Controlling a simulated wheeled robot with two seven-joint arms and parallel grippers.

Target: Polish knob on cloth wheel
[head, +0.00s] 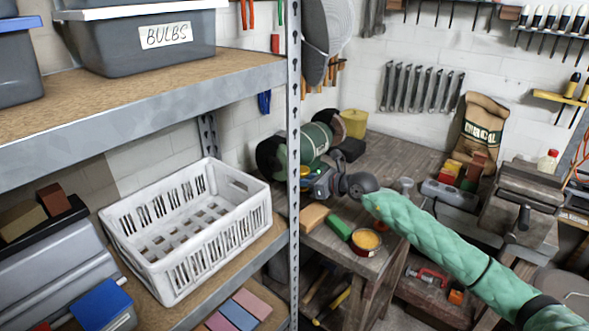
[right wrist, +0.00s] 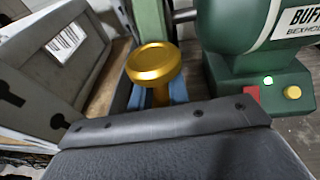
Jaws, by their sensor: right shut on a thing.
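A gold knob (right wrist: 155,70) with a round, flat top sits between the blue fingertips of my right gripper (right wrist: 157,97), which is shut on it. The machine's green body also shows in the right wrist view (right wrist: 259,40), right of the knob, with a shaft and a green upright part behind the knob. I cannot tell the cloth wheel's face or whether the knob touches it. My left gripper is out of view.
A shelf post (head: 294,120) stands in front of the bench's left end. A white crate (head: 190,250) sits on the shelf. A green block (head: 340,228), a round tin (head: 366,243) and a vise (head: 525,195) are on the bench. A grey bin (right wrist: 60,60) is left of the knob.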

